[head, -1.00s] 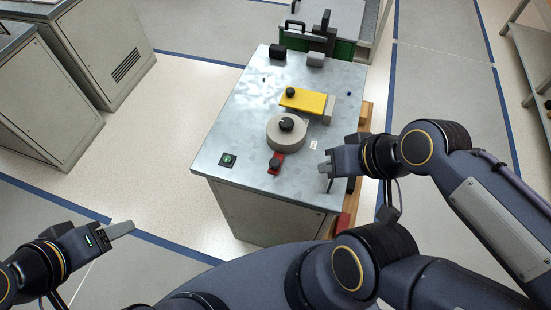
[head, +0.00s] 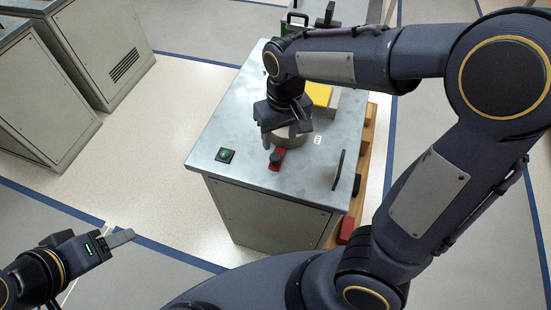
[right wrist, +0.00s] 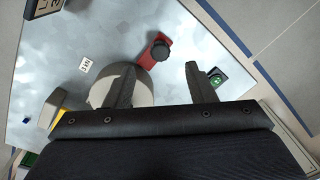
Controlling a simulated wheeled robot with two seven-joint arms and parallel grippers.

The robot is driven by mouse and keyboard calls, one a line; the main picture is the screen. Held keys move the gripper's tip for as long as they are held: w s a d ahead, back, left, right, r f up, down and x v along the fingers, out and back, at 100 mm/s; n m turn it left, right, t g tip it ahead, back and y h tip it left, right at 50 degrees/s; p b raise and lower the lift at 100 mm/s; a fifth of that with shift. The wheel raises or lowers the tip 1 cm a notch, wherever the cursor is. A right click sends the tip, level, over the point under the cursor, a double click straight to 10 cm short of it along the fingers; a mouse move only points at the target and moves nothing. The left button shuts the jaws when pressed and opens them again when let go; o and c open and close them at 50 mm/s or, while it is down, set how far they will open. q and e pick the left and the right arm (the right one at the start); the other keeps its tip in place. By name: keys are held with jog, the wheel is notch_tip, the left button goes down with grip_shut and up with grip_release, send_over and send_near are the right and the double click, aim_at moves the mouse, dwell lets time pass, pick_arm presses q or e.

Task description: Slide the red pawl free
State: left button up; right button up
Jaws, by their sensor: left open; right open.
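The red pawl (head: 277,157) lies on the metal bench top with a black knob on it, against the front edge of the grey round disc (head: 290,138). It also shows in the right wrist view (right wrist: 150,60), where its knob end points up and right. My right gripper (head: 285,139) is open and hangs over the disc, just behind the pawl; nothing is between its fingers. In the right wrist view its fingers (right wrist: 158,84) are spread, with the pawl beyond the tips. My left gripper (head: 122,238) is open and empty, off the bench at the lower left.
The yellow bar (head: 319,94) is partly hidden behind my right arm. A green-lit switch (head: 225,155) sits at the bench's left front corner. A dark upright plate (head: 338,166) stands near the right edge. The metal bench top (head: 222,120) is clear at the left.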

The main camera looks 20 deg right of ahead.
aim_at(275, 156)
jog(key=shift+w+a+f+h, duration=0.35)
jog(key=shift+w+f, duration=0.15)
jog(key=shift+f, duration=0.15)
notch_tip(275, 156, down, 8)
jog(key=shift+r+b, duration=0.25)
jog(key=shift+b, duration=0.4)
grip_shut()
